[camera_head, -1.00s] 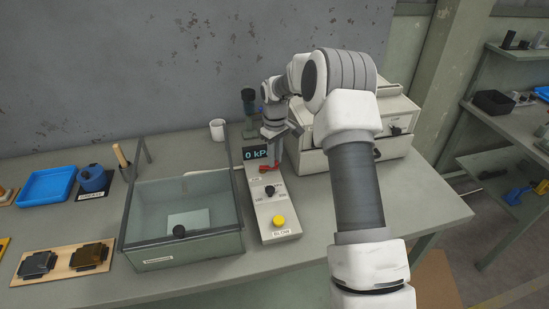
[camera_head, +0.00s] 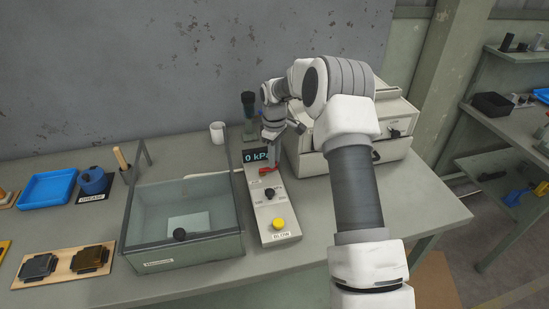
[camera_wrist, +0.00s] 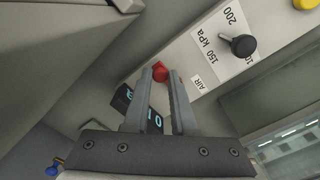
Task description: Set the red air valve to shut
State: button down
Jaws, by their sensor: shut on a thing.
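In the wrist view the valve (camera_wrist: 160,70) shows as a red piece between the tips of my gripper (camera_wrist: 164,76), next to an AIR label (camera_wrist: 201,84). My gripper, also in the head view (camera_head: 271,167), reaches down from above and is shut on the valve. The fingers hide part of the handle, and I cannot read its setting.
On the panel, a black knob (camera_head: 269,193) and a yellow button (camera_head: 278,223) lie nearer the front. A clear-walled box (camera_head: 187,245) stands close on the left. A pale cabinet (camera_head: 345,155) stands on the right. A white mug (camera_head: 217,132) is behind.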

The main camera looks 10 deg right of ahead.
jog(key=c, duration=0.8)
grip_release()
jog(key=shift+o, duration=0.2)
notch_tip(320, 180, up, 18)
jog(key=shift+f+p, duration=0.25)
jog(key=shift+p, duration=0.15)
jog(key=shift+r, duration=0.1)
jog(key=s+a+r+m+t, duration=0.1)
jog(key=s+a+r+m, duration=0.1)
jog(key=s+r, duration=0.55)
jog(key=s+a+r+m+t, duration=0.15)
jog(key=s+r, duration=0.35)
jog(key=s, duration=0.5)
jog(key=s+f+m+t, duration=0.3)
jog(key=s+f+m, duration=0.1)
jog(key=s, duration=1.6)
jog(key=shift+s+f+m, duration=0.15)
jog(key=shift+s+m, duration=0.05)
jog(key=shift+m, duration=0.65)
